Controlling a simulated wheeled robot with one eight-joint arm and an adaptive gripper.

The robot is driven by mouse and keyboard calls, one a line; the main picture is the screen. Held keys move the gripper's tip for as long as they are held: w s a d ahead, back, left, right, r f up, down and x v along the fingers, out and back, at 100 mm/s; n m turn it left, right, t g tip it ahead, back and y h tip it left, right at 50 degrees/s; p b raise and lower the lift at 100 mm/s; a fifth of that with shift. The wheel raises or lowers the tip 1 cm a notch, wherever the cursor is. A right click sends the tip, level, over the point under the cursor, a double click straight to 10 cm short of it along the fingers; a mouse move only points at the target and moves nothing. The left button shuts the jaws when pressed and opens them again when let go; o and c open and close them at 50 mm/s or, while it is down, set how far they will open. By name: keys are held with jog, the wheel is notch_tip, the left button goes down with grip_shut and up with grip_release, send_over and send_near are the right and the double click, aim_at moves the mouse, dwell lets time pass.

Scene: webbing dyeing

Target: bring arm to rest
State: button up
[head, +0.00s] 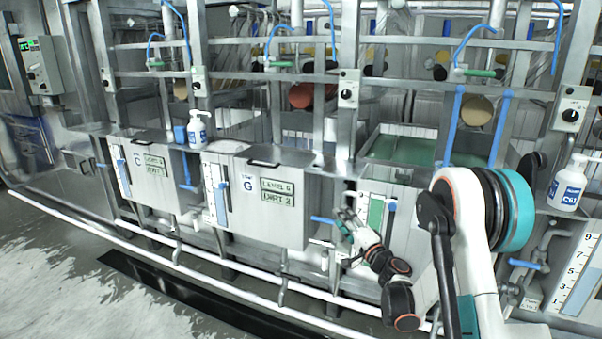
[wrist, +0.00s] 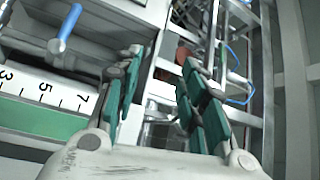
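My gripper (head: 348,222) is at the end of my arm (head: 470,240), in the right half of the head view, in front of the dye tanks. In the wrist view the two green-padded fingers of my gripper (wrist: 165,95) stand apart with nothing between them. A level gauge (wrist: 45,105) with a green band and a blue handle (wrist: 68,30) show left of the fingers in the wrist view. The gripper appears close to the tank front; whether it touches anything cannot be told.
Steel tanks (head: 262,205) with gauges and blue handles line the machine. White pump bottles stand on the ledge, one at the middle left (head: 197,130) and one at the right (head: 567,185). White pipes (head: 200,275) run low along the front. The floor (head: 70,280) at the left is clear.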

jog(key=s+a+r+n+g, duration=0.4)
jog(key=s+r, duration=0.2)
jog(key=s, duration=0.3)
jog(key=s+a+r+n+g, duration=0.3)
jog(key=s+a+r+n, duration=0.1)
jog(key=s+r, duration=0.35)
jog(key=s+d+f+n+g+h, duration=0.1)
jog(key=s+d+f+h, duration=0.1)
jog(key=s, duration=0.8)
jog(key=s+d+f+n+g+h, duration=0.1)
jog(key=s+d+h, duration=0.2)
jog(key=s, duration=0.7)
jog(key=s+d+f+g+h, duration=0.2)
jog(key=s+d, duration=0.2)
jog(key=s, duration=0.6)
jog(key=shift+f+n, duration=0.35)
jog(key=shift+n, duration=0.05)
